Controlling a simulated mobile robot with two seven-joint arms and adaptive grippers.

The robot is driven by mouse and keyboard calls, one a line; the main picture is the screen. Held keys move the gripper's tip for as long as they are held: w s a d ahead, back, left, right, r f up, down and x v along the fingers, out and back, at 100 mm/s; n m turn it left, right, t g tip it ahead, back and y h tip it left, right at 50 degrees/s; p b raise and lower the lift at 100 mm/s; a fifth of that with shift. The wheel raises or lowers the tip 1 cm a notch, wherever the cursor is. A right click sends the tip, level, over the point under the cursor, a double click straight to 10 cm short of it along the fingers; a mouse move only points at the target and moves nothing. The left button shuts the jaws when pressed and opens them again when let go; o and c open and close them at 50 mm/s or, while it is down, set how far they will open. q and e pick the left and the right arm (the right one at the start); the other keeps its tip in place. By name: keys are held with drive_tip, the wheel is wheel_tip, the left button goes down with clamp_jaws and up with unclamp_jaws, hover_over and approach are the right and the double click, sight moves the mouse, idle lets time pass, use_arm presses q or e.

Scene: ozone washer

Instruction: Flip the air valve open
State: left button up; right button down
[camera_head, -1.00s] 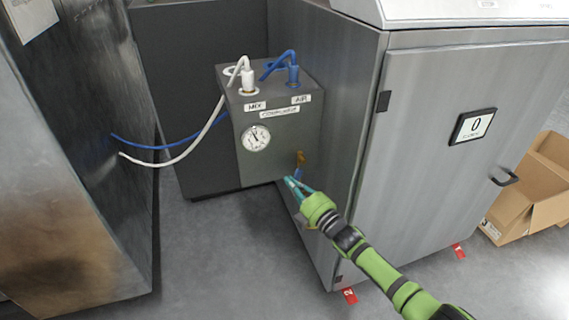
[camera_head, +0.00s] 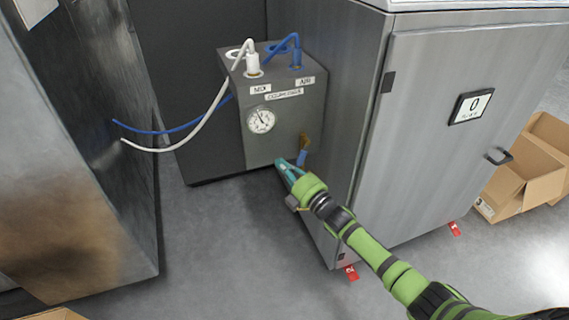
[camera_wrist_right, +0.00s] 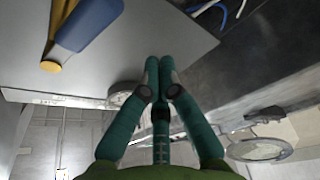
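The air valve (camera_head: 302,157) is on the front of the grey compressor box (camera_head: 288,128), low near its right edge. It has a brass body, and its blue handle hangs down. My right gripper (camera_head: 281,164) is beside the valve, to the left of and slightly below the handle. In the right wrist view the blue handle (camera_wrist_right: 88,22) shows at upper left, apart from the fingers. The teal fingertips (camera_wrist_right: 159,62) are together with nothing visible between them. My left gripper is not in view.
A gauge (camera_head: 261,120) is on the box, with white and blue hoses (camera_head: 295,50) on top. A grey cabinet (camera_head: 425,150) stands close on the right. A dark metal unit (camera_head: 75,150) is on the left. A cardboard box (camera_head: 520,175) sits far right. Floor lies clear between.

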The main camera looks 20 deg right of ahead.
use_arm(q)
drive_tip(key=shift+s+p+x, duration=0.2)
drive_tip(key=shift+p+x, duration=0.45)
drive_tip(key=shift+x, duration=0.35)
use_arm(e)
drive_tip(key=v, duration=1)
drive_tip(key=shift+d, duration=0.2)
drive_tip(key=shift+w, duration=0.15)
